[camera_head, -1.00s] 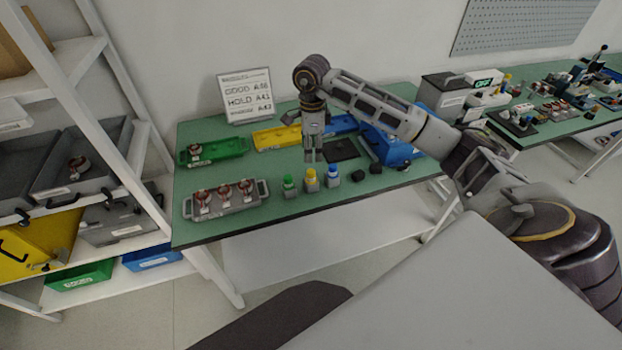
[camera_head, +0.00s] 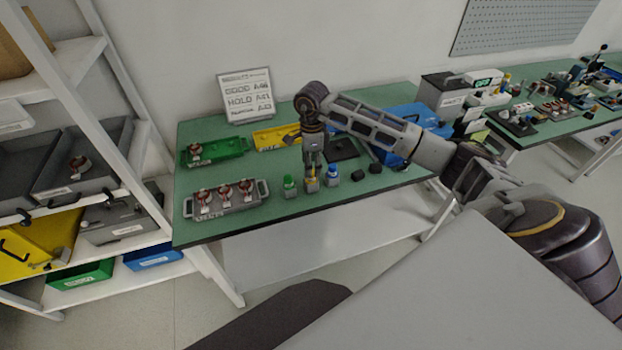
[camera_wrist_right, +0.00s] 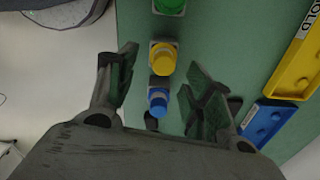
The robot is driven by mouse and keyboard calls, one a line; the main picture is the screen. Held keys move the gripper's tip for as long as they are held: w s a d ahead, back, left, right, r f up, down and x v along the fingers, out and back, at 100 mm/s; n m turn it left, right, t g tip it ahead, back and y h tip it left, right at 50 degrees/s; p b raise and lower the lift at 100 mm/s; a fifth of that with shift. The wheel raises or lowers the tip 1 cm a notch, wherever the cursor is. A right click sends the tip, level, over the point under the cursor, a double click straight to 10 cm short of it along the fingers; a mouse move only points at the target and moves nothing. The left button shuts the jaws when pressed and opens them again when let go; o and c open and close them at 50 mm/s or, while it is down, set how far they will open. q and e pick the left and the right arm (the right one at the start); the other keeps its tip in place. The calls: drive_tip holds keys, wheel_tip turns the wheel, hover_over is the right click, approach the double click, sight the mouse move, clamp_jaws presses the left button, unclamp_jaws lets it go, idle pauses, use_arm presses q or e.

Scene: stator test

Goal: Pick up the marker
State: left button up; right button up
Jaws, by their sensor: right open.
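Three capped markers stand upright in grey square holders near the table's front: green (camera_head: 290,187), yellow (camera_head: 312,186) and blue (camera_head: 332,173). In the right wrist view they form a column: green (camera_wrist_right: 169,5) at the top, yellow (camera_wrist_right: 162,58) below, blue (camera_wrist_right: 158,101) lowest. My right gripper (camera_head: 313,178) is over the yellow marker and partly covers it. In the wrist view the right gripper (camera_wrist_right: 160,65) is open and empty, with yellow between its fingertips and blue nearer the palm. Contact cannot be told. My left gripper is out of view.
A grey tray (camera_head: 229,209) with three copper-wound parts lies left of the markers. Green (camera_head: 230,146), yellow (camera_head: 268,138) and blue (camera_head: 402,117) containers and a sign (camera_head: 246,95) stand behind. Small black blocks (camera_head: 358,175) sit right of the blue marker.

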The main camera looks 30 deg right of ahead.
sight(311, 179)
drive_tip(key=shift+w+f, duration=0.1)
drive_tip(key=shift+f, duration=0.4)
wheel_tip(311, 179, down, 4)
drive_tip(key=shift+w+r+p, duration=0.15)
drive_tip(key=shift+r+p, duration=0.1)
drive_tip(key=shift+p, duration=0.3)
drive_tip(key=shift+f, duration=0.3)
drive_tip(key=c, duration=1.1)
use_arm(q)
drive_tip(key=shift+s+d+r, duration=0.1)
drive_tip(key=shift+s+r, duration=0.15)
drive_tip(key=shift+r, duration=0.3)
